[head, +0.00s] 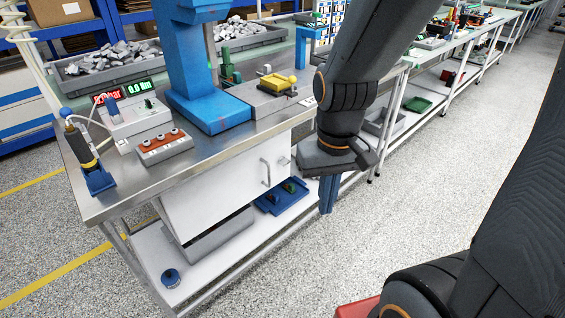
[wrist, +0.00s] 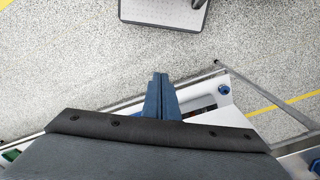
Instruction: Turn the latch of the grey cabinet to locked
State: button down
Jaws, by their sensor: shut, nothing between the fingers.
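The cabinet (head: 215,196) is a pale grey box under the steel-topped bench in the head view. Its front has a vertical bar handle (head: 265,172). A small fitting (head: 284,161) near the right edge of the front looks like the latch; its setting is too small to tell. My gripper (head: 328,208) points down to the right of the cabinet front, apart from it, with its blue fingers together and empty. In the wrist view the closed fingers (wrist: 160,82) stand over the bench edge and floor; the latch cannot be made out there.
A blue tray (head: 283,197) with small parts is on the lower shelf, right of the cabinet. The bench top (head: 205,160) carries a blue press (head: 195,75), a red button box (head: 164,145) and a display unit (head: 130,112). The speckled floor (head: 430,190) in front is clear.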

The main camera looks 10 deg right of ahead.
aim_at(284, 161)
jog(key=u, duration=1.5)
jog(key=k, duration=1.05)
jog(key=z, duration=2.15)
